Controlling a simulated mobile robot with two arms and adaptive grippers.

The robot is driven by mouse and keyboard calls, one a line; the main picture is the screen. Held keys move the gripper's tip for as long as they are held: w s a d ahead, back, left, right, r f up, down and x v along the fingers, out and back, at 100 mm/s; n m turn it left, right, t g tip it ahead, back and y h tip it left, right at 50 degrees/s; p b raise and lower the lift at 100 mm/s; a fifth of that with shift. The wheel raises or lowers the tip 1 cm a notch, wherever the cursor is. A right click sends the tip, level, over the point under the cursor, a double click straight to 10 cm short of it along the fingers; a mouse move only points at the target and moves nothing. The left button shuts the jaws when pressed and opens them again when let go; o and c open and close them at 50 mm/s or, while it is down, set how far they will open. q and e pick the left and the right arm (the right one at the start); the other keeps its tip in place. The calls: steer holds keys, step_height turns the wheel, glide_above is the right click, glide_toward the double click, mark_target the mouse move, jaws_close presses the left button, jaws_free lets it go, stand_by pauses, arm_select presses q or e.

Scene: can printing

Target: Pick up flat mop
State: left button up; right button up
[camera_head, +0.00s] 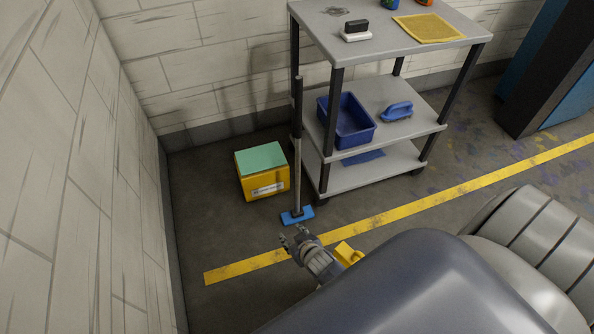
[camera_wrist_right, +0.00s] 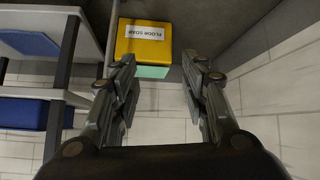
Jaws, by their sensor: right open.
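The flat mop (camera_head: 297,170) stands upright beside the left front post of the grey shelf cart. Its long handle is dark at the top and grey below, and its flat blue head (camera_head: 297,215) rests on the floor. My right gripper (camera_head: 291,238) is low, on the near side of the blue head, apart from the mop. It is open and empty. In the right wrist view, which looks upside down, the gripper's fingers (camera_wrist_right: 158,82) are spread with nothing between them. A thin pole beside the cart there may be the mop handle. My left gripper is not in view.
A yellow floor soap box (camera_head: 264,180) with a green top stands left of the mop; it also shows in the wrist view (camera_wrist_right: 146,38). The grey cart (camera_head: 340,182) holds a blue bin (camera_head: 346,122) and a brush. Walls close off the left and back. The floor at front left is clear.

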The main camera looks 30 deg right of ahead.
steer(key=w+d+r+t+b, duration=0.2)
steer(key=w+r, duration=0.1)
steer(key=w, duration=0.3)
steer(key=m+t+h+b, duration=0.4)
steer(key=t+h+b, duration=0.1)
steer(key=b, duration=0.2)
glide_toward(299, 116)
steer(key=a+f, duration=0.1)
steer(key=shift+h, duration=0.3)
steer(key=x, duration=0.3)
steer(key=b+x, duration=0.1)
steer(key=x, duration=0.1)
steer(key=shift+w+r, duration=0.15)
steer(key=shift+r, duration=0.1)
steer(key=shift+w+d, duration=0.25)
steer(key=shift+w, duration=0.25)
steer(key=x, duration=0.2)
steer(key=b+x, duration=0.1)
steer(key=x, duration=0.1)
steer(key=shift+d, duration=0.4)
steer(key=shift+w+d+r, duration=0.1)
steer(key=shift+w+d, duration=0.05)
steer(key=shift+w, duration=0.25)
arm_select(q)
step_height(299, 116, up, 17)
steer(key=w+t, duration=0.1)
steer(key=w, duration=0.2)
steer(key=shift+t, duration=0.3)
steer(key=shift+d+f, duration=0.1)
